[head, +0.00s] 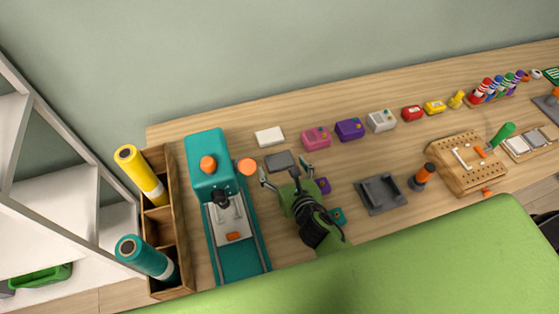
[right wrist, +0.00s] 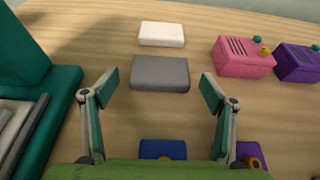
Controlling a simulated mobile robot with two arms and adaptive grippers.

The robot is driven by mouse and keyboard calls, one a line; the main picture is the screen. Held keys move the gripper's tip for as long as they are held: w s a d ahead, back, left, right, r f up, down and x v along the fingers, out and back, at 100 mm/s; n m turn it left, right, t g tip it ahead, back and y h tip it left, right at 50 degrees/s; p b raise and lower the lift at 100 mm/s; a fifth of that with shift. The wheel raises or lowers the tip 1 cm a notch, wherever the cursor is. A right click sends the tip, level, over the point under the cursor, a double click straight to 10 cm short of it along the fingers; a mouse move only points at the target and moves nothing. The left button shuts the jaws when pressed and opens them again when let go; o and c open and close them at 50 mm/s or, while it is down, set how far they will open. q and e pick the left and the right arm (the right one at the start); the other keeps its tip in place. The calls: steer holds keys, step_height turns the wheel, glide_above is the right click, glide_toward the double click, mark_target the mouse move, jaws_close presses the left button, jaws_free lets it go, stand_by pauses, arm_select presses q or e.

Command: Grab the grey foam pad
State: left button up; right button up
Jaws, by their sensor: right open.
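The grey foam pad (head: 280,160) is a flat grey block lying on the wooden table, just in front of a white block (head: 269,136). It also shows in the right wrist view (right wrist: 160,73), in the upper middle. My right gripper (head: 286,171) is open and empty. Its two fingers point at the pad, and in the right wrist view the fingertips (right wrist: 159,88) stand either side of the pad's near part, with a gap on each side. I cannot tell the height of the fingers over the table. My left gripper is not in view.
A teal machine (head: 208,163) stands left of the pad, close to my left-hand finger. A pink box (head: 316,138) and a purple box (head: 350,129) stand to the right. A blue block (right wrist: 162,150) lies between the fingers, nearer me. A dark grey tray (head: 380,193) lies farther right.

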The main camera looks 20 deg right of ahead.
steer(key=c, duration=0.8)
steer(key=shift+r, duration=0.1)
